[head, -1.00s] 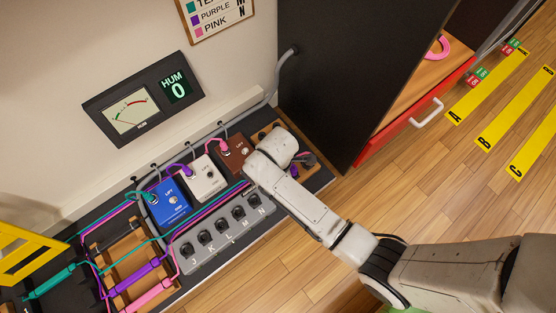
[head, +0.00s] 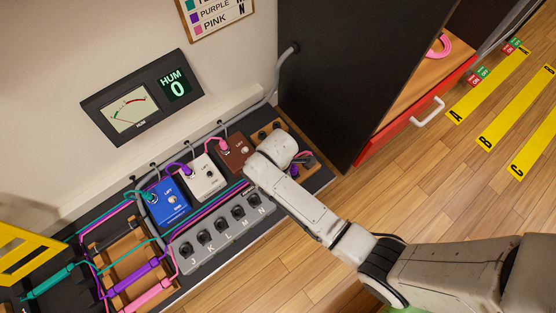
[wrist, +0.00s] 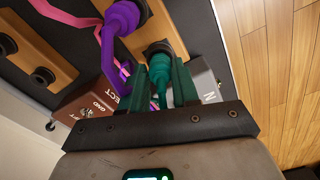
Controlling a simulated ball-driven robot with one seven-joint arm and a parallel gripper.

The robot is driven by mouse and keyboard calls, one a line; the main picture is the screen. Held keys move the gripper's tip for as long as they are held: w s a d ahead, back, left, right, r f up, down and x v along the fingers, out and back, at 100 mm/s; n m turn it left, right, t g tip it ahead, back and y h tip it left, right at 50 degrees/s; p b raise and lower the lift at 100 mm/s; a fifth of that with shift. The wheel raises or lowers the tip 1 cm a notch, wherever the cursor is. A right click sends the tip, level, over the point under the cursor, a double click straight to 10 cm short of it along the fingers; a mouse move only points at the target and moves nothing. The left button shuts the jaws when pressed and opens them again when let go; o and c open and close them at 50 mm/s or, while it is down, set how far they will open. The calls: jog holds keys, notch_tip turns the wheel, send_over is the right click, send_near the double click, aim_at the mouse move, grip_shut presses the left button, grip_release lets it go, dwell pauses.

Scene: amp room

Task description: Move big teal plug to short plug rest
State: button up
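In the wrist view, the big teal plug (wrist: 160,72) is between the two dark green fingers of my gripper (wrist: 163,80). The fingers lie close along both its sides and look shut on it. Its far end is at a black ring in a short wooden block (wrist: 172,22), which looks like the short plug rest; I cannot tell whether it is seated. A purple plug (wrist: 122,17) stands in the same block, beside the left finger. In the head view, my gripper (head: 304,161) is at the board's right end, and my arm hides most of the block.
Blue (head: 168,201), white (head: 204,175) and brown (head: 236,152) pedals stand left of my gripper, with the grey lettered socket strip (head: 222,232) in front. Pink cable (wrist: 70,14) runs close by. A black panel (head: 350,80) rises behind.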

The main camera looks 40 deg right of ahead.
jog(key=o, duration=0.4)
jog(key=shift+o, duration=0.2)
jog(key=shift+r, duration=0.1)
notch_tip(320, 180, up, 11)
jog(key=p, duration=0.6)
jog(key=shift+f, duration=0.2)
